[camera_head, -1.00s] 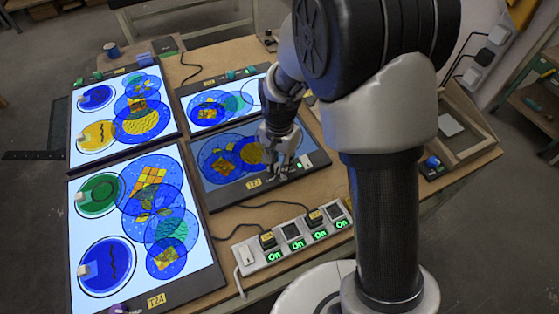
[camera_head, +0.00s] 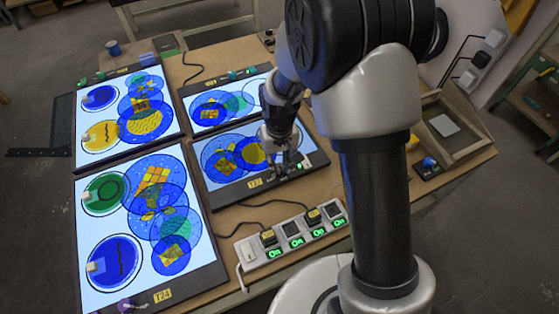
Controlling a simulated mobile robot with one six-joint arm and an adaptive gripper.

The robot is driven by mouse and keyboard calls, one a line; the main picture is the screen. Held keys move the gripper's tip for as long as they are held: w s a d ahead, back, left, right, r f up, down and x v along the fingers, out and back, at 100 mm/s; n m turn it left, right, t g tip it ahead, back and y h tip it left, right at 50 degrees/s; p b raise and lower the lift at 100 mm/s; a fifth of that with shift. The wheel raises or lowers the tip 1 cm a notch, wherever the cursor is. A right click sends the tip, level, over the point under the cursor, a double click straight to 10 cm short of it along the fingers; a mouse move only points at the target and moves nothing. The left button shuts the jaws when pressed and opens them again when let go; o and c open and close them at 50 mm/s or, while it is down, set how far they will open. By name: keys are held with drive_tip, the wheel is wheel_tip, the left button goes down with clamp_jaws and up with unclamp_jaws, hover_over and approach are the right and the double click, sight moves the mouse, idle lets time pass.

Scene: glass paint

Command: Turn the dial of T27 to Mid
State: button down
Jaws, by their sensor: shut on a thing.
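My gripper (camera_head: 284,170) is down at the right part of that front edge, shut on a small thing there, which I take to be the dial. The fingers hide the dial, so its setting cannot be read. A small light-coloured spot shows just right of the fingers.
A power strip (camera_head: 291,236) with green "On" lights stands in front of T27. A wooden tray (camera_head: 462,153) is at the right. Cables cross the table.

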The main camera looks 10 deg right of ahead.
sight(279, 166)
drive_tip(key=shift+n, duration=0.5)
drive_tip(key=c, duration=1.3)
unclamp_jaws()
drive_tip(key=shift+c, duration=0.2)
wheel_tip(279, 166, up, 12)
